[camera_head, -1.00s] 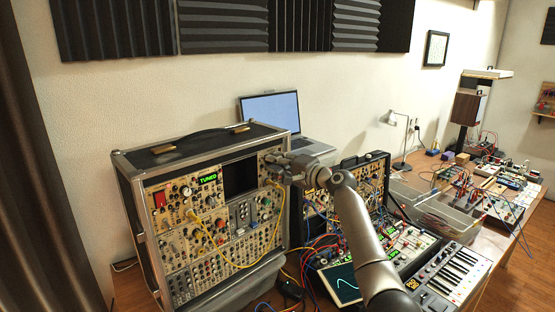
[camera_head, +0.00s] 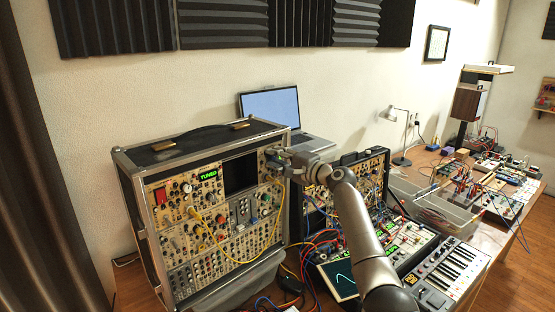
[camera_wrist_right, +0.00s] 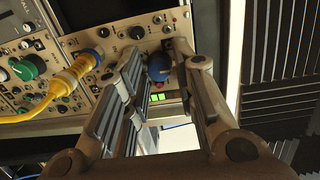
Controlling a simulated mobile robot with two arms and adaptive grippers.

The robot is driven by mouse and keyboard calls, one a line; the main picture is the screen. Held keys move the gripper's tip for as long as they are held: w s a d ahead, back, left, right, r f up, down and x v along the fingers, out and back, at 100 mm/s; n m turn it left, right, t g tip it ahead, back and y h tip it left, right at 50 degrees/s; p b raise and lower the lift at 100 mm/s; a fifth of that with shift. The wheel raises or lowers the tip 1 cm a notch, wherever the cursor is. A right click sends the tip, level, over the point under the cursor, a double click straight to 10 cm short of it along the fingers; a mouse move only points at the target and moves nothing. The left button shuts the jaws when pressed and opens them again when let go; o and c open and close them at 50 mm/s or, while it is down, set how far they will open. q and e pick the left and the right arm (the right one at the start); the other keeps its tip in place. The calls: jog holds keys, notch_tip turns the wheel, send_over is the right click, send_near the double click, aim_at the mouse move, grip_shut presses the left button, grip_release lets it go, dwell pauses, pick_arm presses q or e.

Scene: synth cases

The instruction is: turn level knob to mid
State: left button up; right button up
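A blue knob (camera_wrist_right: 158,68) sits on the beige panel of the modular synth case (camera_head: 205,146). I take it for the level knob, but cannot read its label. A few green lights (camera_wrist_right: 158,97) glow just below it in the right wrist view. My right gripper (camera_wrist_right: 157,58) has one finger on each side of the knob. The fingers stand apart, with a small gap beside the knob. In the head view my right gripper (camera_head: 274,160) is at the case's upper right, covering that part of the panel. The knob's pointer is unclear. My left gripper is out of view.
A yellow cable with its plug (camera_wrist_right: 75,75) runs close to the left finger, beside a green knob (camera_wrist_right: 30,68). A laptop (camera_head: 271,108) stands behind the case. A second synth rack (camera_head: 365,172) and a keyboard (camera_head: 455,270) stand to the right.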

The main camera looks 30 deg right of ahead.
jog(key=shift+o, duration=0.8)
jog(key=shift+s, duration=0.1)
jog(key=v, duration=1.2)
